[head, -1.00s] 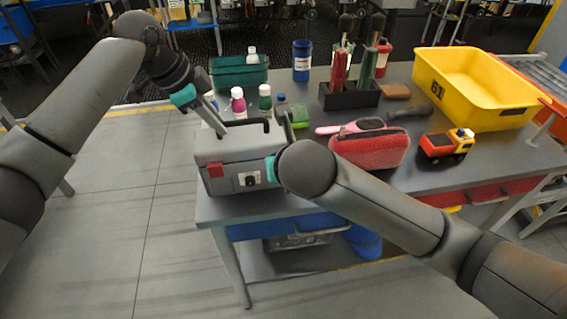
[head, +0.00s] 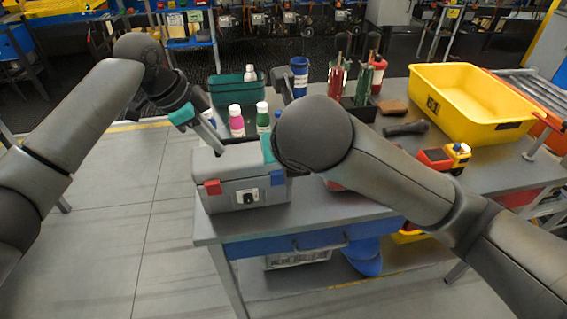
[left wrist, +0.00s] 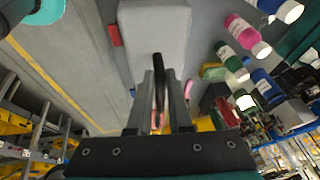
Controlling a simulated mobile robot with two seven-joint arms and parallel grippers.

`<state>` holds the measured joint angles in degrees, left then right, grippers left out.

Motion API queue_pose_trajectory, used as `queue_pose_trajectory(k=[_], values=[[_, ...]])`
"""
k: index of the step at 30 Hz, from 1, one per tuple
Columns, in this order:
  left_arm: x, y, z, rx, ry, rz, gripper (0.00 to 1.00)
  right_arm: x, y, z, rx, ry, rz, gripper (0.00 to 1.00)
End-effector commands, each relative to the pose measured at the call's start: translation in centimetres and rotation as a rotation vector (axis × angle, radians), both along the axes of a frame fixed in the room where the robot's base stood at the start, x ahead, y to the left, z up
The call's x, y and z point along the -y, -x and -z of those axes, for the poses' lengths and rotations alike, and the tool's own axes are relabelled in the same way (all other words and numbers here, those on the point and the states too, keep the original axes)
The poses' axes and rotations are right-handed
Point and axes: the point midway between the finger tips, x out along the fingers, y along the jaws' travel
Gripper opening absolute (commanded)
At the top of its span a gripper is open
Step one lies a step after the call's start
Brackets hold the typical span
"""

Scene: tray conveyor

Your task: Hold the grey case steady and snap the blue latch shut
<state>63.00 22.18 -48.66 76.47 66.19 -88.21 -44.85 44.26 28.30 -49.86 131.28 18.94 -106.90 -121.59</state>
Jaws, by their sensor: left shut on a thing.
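The grey case (head: 228,165) stands on the near left corner of the table, with a red latch (head: 212,187) at its left front. My left gripper (head: 219,148) comes down from the upper left over the lid. In the left wrist view its fingers are shut on the case's black handle (left wrist: 158,82).
Pink (head: 236,121) and green-labelled (head: 262,117) bottles stand close behind the case, with a green bin (head: 232,92) behind them. A yellow tub (head: 470,100), a toy truck (head: 445,158) and a tool holder stand to the right. Open floor lies left of the table.

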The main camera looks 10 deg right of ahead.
Motion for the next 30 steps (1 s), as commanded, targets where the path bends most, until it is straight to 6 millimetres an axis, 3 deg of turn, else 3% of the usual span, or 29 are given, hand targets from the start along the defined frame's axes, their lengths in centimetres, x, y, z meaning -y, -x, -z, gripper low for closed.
queue_pose_trajectory(k=[12, 13, 21, 30], values=[[0.01, 0.18, 0.36, -0.008, -0.003, 0.001, 0.00, 0.00, -0.06, -0.14, 0.000, -0.001, 0.001, 0.00], [0.01, 0.18, 0.36, -0.008, -0.003, 0.001, 0.20, 0.00, -0.06, -0.14, 0.000, -0.001, 0.001, 0.00], [0.02, 0.08, 0.16, -0.004, -0.002, 0.000, 0.50, 0.01, -0.06, -0.14, 0.000, -0.001, 0.001, 0.00], [-0.02, 0.03, -0.04, -0.001, 0.000, 0.000, 0.53, 0.02, -0.06, -0.14, 0.000, -0.001, 0.001, 0.00]])
